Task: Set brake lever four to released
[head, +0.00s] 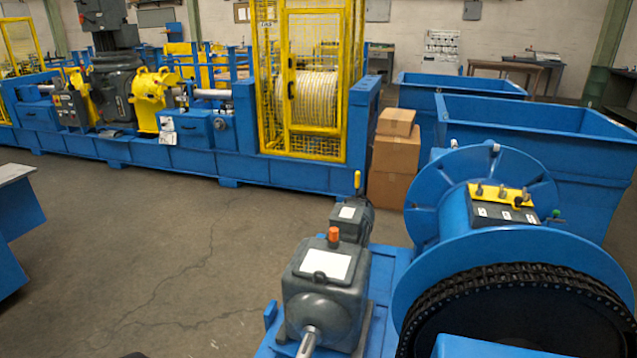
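A yellow plate (503,194) with several small upright levers or studs sits on top of the blue drum at the right. Below it is a dark panel (497,213) with white labels too small to read. A short lever with a green knob (554,216) sticks out at the panel's right end. A lever with a yellow handle (357,181) stands upright behind the grey gearbox. I cannot tell which one is brake lever four or how it is set. Neither of my grippers shows in the head view.
The blue drum (585,249) carries a dark chain (500,285). A grey gearbox (327,285) with an orange cap stands left of it. Cardboard boxes (394,155) and blue bins (530,120) stand behind. A long blue machine (190,160) crosses the back. Floor at left centre is clear.

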